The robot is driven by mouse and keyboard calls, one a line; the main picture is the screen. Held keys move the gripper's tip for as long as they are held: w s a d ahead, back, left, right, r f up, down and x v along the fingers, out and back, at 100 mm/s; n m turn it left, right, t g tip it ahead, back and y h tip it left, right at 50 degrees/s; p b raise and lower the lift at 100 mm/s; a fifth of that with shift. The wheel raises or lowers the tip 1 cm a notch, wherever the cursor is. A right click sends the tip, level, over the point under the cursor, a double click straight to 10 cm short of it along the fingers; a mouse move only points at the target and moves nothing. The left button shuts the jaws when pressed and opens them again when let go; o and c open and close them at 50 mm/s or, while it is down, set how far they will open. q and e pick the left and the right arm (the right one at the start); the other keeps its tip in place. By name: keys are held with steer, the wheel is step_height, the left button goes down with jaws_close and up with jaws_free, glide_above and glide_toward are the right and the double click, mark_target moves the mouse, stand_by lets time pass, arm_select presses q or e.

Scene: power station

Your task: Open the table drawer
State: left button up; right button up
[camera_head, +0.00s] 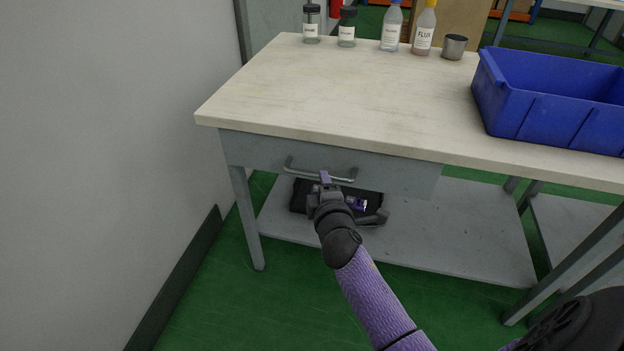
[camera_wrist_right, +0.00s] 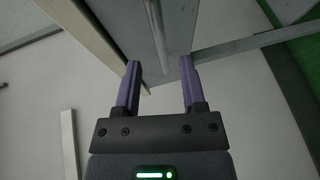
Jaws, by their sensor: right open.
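The grey table drawer (camera_head: 400,174) sits under the pale table top and looks shut. Its metal bar handle (camera_head: 305,171) runs across the front. My right gripper (camera_head: 325,178) is at the handle, with its arm coming up from below. In the right wrist view the two purple fingers (camera_wrist_right: 160,64) are apart, and the handle bar (camera_wrist_right: 157,25) lies ahead, lined up with the gap between them. I cannot tell whether a finger touches the bar. My left gripper is not in view.
On the table top (camera_head: 330,90) stand two jars (camera_head: 329,25), two bottles (camera_head: 406,28), a metal cup (camera_head: 454,46) and a blue bin (camera_head: 550,125). A lower shelf (camera_head: 450,225) holds a dark item partly hidden behind my gripper. A wall (camera_head: 90,150) stands left.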

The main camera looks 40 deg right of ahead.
steer(key=b+x, duration=0.1)
steer(key=x, duration=0.3)
steer(key=shift+w+d+f+b, duration=0.1)
steer(key=shift+w+f+b, duration=0.15)
steer(key=shift+b, duration=0.15)
steer(key=shift+w+d+r, duration=0.1)
steer(key=shift+w, duration=0.1)
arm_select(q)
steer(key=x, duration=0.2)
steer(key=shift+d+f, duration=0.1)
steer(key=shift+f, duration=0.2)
arm_select(e)
steer(key=c, duration=0.7)
jaws_close()
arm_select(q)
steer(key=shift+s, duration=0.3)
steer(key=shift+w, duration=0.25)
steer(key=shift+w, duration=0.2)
